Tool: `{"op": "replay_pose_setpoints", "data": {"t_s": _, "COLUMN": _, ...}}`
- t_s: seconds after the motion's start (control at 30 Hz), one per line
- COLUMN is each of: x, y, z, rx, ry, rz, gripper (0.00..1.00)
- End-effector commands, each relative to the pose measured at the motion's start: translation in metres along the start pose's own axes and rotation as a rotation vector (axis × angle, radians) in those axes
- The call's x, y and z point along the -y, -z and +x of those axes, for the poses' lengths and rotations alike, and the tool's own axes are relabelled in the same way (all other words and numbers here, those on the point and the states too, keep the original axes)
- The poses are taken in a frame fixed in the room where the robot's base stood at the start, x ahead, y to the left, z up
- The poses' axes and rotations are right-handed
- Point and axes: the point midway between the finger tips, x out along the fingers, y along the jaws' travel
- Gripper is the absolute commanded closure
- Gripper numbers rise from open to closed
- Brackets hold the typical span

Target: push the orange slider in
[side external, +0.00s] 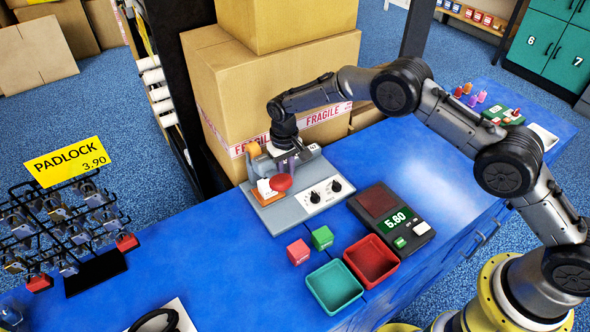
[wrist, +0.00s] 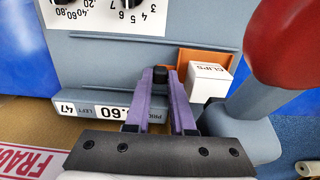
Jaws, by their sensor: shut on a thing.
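An orange slider (wrist: 207,60) shows as an orange piece behind and beside a white clips box (wrist: 207,81) in the wrist view. In the side view, orange edges (side external: 257,199) show around the base of the white box (side external: 266,188) at the left of a grey machine (side external: 306,206). My gripper (wrist: 160,78) has purple fingers closed together at their tips on a small black piece (wrist: 160,71). The tips are just left of the orange slider; whether the black piece belongs to it I cannot tell. In the side view my gripper (side external: 291,163) is low over the machine's back.
A red dome (side external: 280,182) on a grey arm stands close to the orange piece. Two black dials (side external: 336,186) sit on the machine's panel. A scale (side external: 390,215), red tray (side external: 370,260), green tray (side external: 334,286) and two small cubes stand in front. Cartons (side external: 270,85) rise behind.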

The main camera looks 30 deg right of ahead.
Motion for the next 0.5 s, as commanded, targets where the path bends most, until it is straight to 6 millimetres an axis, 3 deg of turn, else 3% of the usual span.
{"op": "replay_pose_setpoints", "data": {"t_s": 0.2, "x": 0.0067, "y": 0.0001, "z": -0.0012, "rx": -0.005, "ry": 0.010, "rz": -0.002, "gripper": 1.00}}
{"op": "replay_pose_setpoints", "data": {"t_s": 0.23, "x": 0.0069, "y": 0.0002, "z": -0.0012, "rx": -0.005, "ry": 0.010, "rz": -0.002, "gripper": 0.73}}
{"op": "replay_pose_setpoints", "data": {"t_s": 0.3, "x": 0.0067, "y": 0.0002, "z": -0.0012, "rx": -0.005, "ry": 0.010, "rz": -0.002, "gripper": 0.60}}
{"op": "replay_pose_setpoints", "data": {"t_s": 0.37, "x": 0.0061, "y": 0.0003, "z": -0.0012, "rx": -0.005, "ry": 0.009, "rz": -0.002, "gripper": 0.49}}
{"op": "replay_pose_setpoints", "data": {"t_s": 0.5, "x": 0.0048, "y": 0.0002, "z": -0.0009, "rx": -0.004, "ry": 0.008, "rz": -0.001, "gripper": 0.47}}
